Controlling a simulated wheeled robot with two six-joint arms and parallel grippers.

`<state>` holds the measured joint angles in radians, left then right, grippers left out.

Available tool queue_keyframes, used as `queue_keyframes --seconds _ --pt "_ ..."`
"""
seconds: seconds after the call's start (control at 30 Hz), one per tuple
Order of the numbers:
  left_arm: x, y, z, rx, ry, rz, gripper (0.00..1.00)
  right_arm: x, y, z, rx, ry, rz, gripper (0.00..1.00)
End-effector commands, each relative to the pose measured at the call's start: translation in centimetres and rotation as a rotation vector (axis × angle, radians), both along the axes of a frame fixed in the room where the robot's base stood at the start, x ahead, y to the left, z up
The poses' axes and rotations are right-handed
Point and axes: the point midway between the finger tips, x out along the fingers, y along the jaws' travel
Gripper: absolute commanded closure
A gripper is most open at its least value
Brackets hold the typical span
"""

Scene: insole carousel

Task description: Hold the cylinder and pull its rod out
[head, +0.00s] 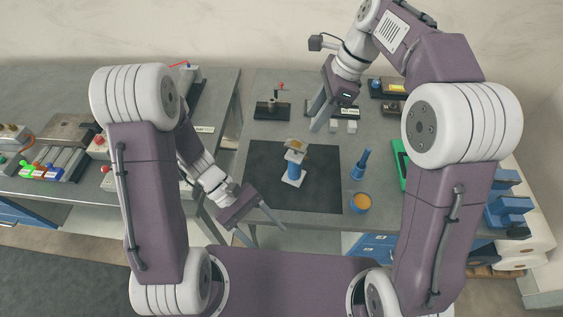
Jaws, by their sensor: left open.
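My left gripper (266,237) is open and empty at the mat's front left edge, apart from the cylinder. My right gripper (318,122) is above the back of the table, behind and right of the cylinder, and apart from it. Its fingers are seen nearly edge-on, so their opening is unclear.
The black mat (265,195) is mostly bare. A blue pointed item (359,167) and a blue cup with orange contents (361,202) stand right of it. A small stand with a red handle (272,108) is at the back. A side bench (55,180) holds several fixtures.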

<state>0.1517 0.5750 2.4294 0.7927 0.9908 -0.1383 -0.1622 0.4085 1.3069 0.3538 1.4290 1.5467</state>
Motion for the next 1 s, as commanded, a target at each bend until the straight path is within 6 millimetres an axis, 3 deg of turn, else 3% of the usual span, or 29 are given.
queue_keyframes --seconds 0.1,0.17,0.3,0.4,0.53,0.73,1.0 --pt "3.8 -4.0 1.1 -0.259 0.211 0.336 0.36 0.0 0.0 0.0 0.0 0.0 0.0 0.64" --pt "6.9 -4.8 1.3 -0.382 0.277 0.515 0.36 0.0 0.0 0.0 0.0 0.0 0.0 0.64" --pt "14.0 -3.4 0.4 -0.601 0.337 0.896 0.36 0.0 0.0 0.0 0.0 -0.001 0.0 0.64" --pt "16.9 -2.1 -0.1 -0.679 0.312 1.068 0.36 0.0 0.0 0.1 0.0 -0.001 0.0 0.64" --pt "18.6 -1.2 -0.2 -0.711 0.26 1.175 0.36 0.0 0.0 0.0 0.0 -0.001 0.001 0.64" --pt "19.2 -1.2 -0.3 -0.717 0.247 1.199 0.36 0.0 0.0 0.0 0.0 -0.001 0.001 0.64" --pt "21.7 -5.4 -0.3 -0.716 0.247 1.189 0.36 0.0 0.0 0.0 0.0 -0.001 0.001 0.64"
